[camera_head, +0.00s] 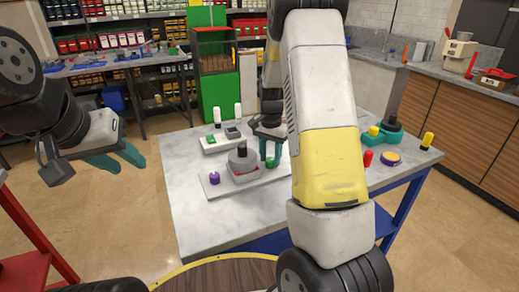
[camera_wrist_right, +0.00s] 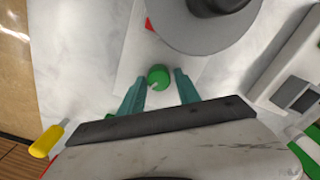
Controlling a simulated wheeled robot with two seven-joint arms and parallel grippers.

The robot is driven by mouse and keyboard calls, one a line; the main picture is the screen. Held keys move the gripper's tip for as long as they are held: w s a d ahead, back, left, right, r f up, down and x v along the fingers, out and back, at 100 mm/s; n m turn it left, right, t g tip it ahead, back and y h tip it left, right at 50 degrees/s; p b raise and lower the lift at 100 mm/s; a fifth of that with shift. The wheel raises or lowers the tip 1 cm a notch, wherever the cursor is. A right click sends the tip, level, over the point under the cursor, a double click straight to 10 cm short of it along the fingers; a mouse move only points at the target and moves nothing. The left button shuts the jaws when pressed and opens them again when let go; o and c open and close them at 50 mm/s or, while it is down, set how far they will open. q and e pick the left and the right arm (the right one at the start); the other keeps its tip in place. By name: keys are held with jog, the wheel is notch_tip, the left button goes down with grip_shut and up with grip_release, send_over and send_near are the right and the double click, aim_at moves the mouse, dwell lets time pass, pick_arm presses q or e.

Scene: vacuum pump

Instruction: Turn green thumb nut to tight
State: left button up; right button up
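The green thumb nut (camera_wrist_right: 158,76) sits beside the grey round pump body (camera_wrist_right: 205,22) in the right wrist view. In the head view the nut (camera_head: 270,162) is on the pump's white base plate (camera_head: 222,186). My right gripper (camera_wrist_right: 160,88) is open, with one teal finger on each side of the nut and a visible gap to both. In the head view my right gripper (camera_head: 270,150) points down above the nut, partly hidden by my arm. My left gripper (camera_head: 120,160) is open and empty, off the table's left side.
The grey table (camera_head: 190,226) also carries a purple knob (camera_head: 214,178), a white unit with a green button (camera_head: 212,139), and, at right, a teal holder (camera_head: 384,134), red and yellow pieces, and a purple-yellow disc (camera_head: 390,158). A yellow-handled piece (camera_wrist_right: 46,141) shows in the right wrist view.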

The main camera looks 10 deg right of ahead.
aim_at(270, 159)
jog(key=shift+o, duration=0.6)
jog(key=shift+r, duration=3.9)
jog(key=shift+s+r, duration=0.1)
jog(key=s+a+r+n+t+y, duration=0.2)
jog(key=s+a+r+n+t, duration=0.15)
jog(key=s+r, duration=0.75)
jog(key=s+a+r+n+t, duration=0.1)
jog(key=s+n, duration=0.2)
jog(key=s, duration=0.4)
jog(key=s+a+r+n+t, duration=0.1)
jog(key=s+a+r+n, duration=0.1)
jog(key=s, duration=0.5)
jog(key=shift+a+n+t, duration=0.2)
jog(key=shift+n+t, duration=0.15)
jog(key=shift+n, duration=0.2)
jog(key=shift+w, duration=0.1)
